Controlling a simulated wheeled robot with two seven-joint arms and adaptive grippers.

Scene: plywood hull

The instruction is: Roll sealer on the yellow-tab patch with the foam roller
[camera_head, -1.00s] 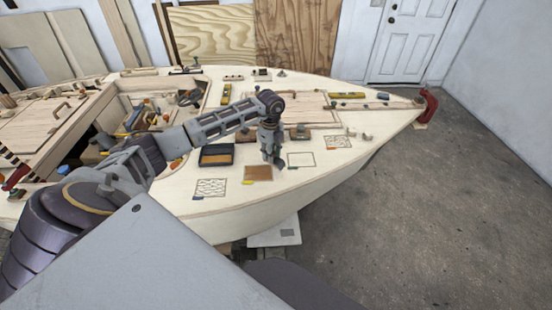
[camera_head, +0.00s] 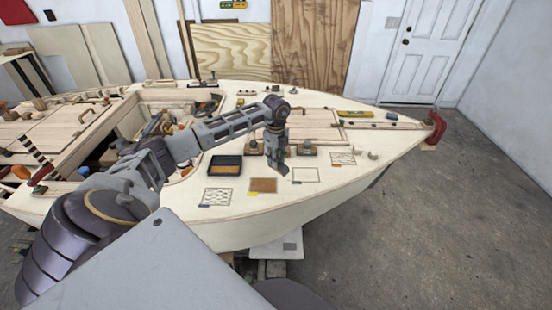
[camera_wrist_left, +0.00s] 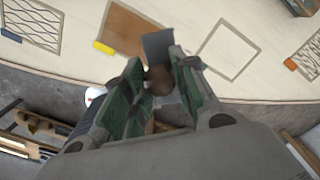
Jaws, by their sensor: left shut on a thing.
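The yellow-tab patch (camera_head: 264,185) is a brown rectangle on the pale deck, with its yellow tab at the near left corner. It also shows in the left wrist view (camera_wrist_left: 124,31), partly covered by the held tool. My left gripper (camera_head: 279,162) is just behind and right of this patch. It is shut on a tool (camera_wrist_left: 157,47) with a grey block-like head and a round brown handle end, probably the foam roller. The head overlaps the patch's right edge in the wrist view; I cannot tell whether it touches the deck. My right gripper is out of view.
A black tray (camera_head: 211,170) with tan contents sits left of the gripper. A hatched patch (camera_head: 217,197) lies left of the yellow-tab one; an empty outline (camera_head: 305,175) and another hatched patch (camera_head: 342,158) lie right. Small blocks stand behind. The deck edge curves close in front.

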